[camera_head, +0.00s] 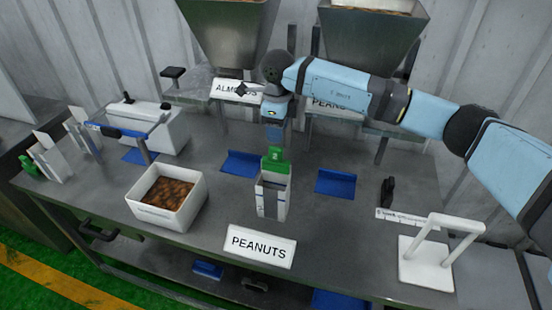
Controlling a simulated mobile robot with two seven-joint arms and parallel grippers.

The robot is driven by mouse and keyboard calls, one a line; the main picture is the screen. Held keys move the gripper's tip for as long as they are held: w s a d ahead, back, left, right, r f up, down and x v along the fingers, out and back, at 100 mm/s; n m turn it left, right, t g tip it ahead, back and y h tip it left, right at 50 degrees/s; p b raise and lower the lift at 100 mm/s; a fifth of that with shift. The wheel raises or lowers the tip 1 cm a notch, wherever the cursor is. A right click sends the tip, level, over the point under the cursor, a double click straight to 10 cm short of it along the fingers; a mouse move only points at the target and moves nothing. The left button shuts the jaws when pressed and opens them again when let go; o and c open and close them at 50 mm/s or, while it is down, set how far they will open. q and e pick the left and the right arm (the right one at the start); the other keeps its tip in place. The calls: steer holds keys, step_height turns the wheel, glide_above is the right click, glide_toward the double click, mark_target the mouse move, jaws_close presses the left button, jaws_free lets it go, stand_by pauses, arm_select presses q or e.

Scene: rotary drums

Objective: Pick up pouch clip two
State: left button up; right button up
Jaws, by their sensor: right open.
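My right gripper (270,202) reaches down from the upper right over the middle of the table. It is open, with a green part above its grey fingers. The fingers are at a small upright white pouch or holder (285,205); I cannot tell whether they touch it. No object is clearly held. A small green object (29,166) stands by white pouches (52,158) at the far left. A small black upright object (387,192) stands to the right. I cannot tell which of these, if any, is pouch clip two. My left gripper is not in view.
A white box of brown nuts (151,213) and a PEANUTS sign (260,246) are at the front of the table (330,225). A white stand (424,268) is at right. Blue brackets (336,182) and metal hoppers (222,30) are behind. A white box (165,125) is back left.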

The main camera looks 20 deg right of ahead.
mark_target(276, 148)
step_height(276, 148, down, 3)
steer(key=shift+f, duration=0.15)
steer(key=shift+a+f+p, duration=0.15)
steer(key=shift+f+p, duration=0.4)
steer(key=shift+p, duration=0.15)
step_height(276, 148, down, 4)
steer(key=shift+w+r+p, duration=0.1)
steer(key=shift+r+p, duration=0.1)
steer(key=shift+p, duration=0.5)
steer(key=shift+f, duration=0.4)
jaws_close()
